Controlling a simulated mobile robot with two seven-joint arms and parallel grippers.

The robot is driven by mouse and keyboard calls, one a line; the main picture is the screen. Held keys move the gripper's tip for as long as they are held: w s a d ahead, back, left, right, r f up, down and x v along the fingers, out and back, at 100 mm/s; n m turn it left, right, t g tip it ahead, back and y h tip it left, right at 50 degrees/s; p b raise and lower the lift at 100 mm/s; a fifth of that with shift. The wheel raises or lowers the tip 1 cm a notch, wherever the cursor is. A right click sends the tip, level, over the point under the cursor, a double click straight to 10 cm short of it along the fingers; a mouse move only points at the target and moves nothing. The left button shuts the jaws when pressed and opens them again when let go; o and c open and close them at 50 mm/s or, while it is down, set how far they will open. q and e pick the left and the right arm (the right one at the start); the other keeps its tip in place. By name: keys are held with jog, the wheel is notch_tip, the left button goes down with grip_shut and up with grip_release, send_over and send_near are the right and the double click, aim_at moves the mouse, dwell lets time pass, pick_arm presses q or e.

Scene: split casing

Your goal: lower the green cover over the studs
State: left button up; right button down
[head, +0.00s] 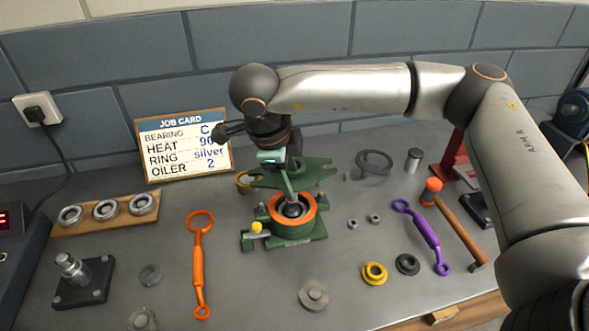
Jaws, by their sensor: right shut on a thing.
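The green cover (312,172) is a flat plate with pointed ends, held in the air above the casing. My right gripper (275,158) reaches down from above and is shut on the cover, near its left part. The green lower casing (290,237) sits on the bench under the cover, with an orange ring (307,221) around a metal shaft end. A visible gap separates the cover from the ring. My left gripper is not in view.
The job card (183,145) stands behind to the left. An orange wrench (198,262) lies left of the casing, and two nuts (364,221) lie right of it. A purple wrench (424,236) and a hammer (455,230) lie farther right.

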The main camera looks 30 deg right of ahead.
jog(key=shift+w+r, duration=0.2)
jog(key=shift+w, duration=0.15)
jog(key=shift+w+d+f, duration=0.1)
jog(key=shift+w, duration=0.1)
jog(key=shift+s+f+b, duration=0.1)
jog(key=shift+f+b, duration=0.2)
jog(key=shift+f, duration=0.25)
jog(key=shift+f+b, duration=0.45)
jog(key=shift+f, duration=0.7)
jog(key=shift+b, duration=0.5)
jog(key=shift+f, duration=0.15)
jog(key=shift+f+b, duration=1.05)
jog(key=shift+b, duration=0.1)
